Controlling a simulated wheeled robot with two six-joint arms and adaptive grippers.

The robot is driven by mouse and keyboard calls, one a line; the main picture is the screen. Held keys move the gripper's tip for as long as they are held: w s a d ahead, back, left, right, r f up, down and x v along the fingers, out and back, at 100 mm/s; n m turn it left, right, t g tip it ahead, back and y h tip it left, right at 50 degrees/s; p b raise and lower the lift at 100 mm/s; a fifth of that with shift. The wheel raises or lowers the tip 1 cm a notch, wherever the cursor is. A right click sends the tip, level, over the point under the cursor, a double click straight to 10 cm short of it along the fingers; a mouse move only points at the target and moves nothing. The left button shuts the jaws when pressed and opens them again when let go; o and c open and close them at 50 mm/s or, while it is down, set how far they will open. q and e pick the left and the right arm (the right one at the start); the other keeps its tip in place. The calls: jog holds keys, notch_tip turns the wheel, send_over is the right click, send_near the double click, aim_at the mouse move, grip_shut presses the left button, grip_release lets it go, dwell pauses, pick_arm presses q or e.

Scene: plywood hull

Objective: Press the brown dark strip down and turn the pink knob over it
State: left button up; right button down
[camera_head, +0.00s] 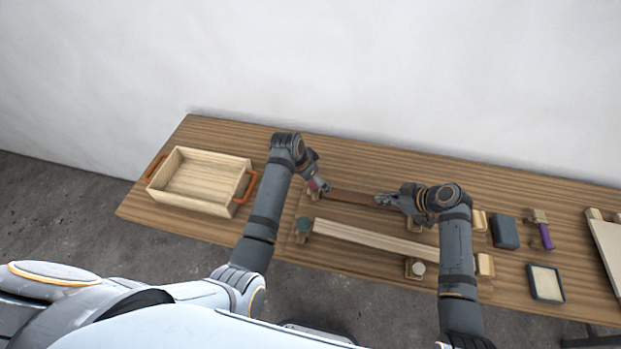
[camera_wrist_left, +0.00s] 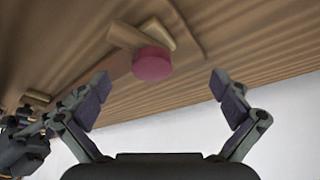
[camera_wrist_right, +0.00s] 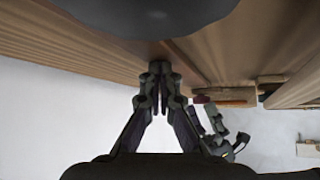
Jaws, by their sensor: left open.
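The brown dark strip (camera_head: 350,197) lies along the back of a wooden base on the table in the head view. The pink knob (camera_head: 318,185) is at its left end, partly hidden by my left gripper (camera_head: 314,178). In the left wrist view the round pink knob (camera_wrist_left: 152,63) sits on pale wood pieces, between and beyond the spread fingers of my left gripper (camera_wrist_left: 160,85), which is open and empty.
A pale strip (camera_head: 370,239) lies in front, with a teal knob (camera_head: 304,226) and a white knob (camera_head: 418,268) near its ends. A wooden tray with orange handles (camera_head: 205,182) stands left. A dark block (camera_head: 505,231), a purple-handled tool (camera_head: 545,236) and a framed pad (camera_head: 546,283) lie right.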

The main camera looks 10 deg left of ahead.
pick_arm(q)
jog(key=shift+m+g, duration=0.3)
jog(key=shift+m, duration=0.6)
pick_arm(e)
jog(key=shift+s+f, duration=0.1)
pick_arm(q)
jog(key=shift+m+h, duration=0.4)
jog(key=shift+m, duration=0.1)
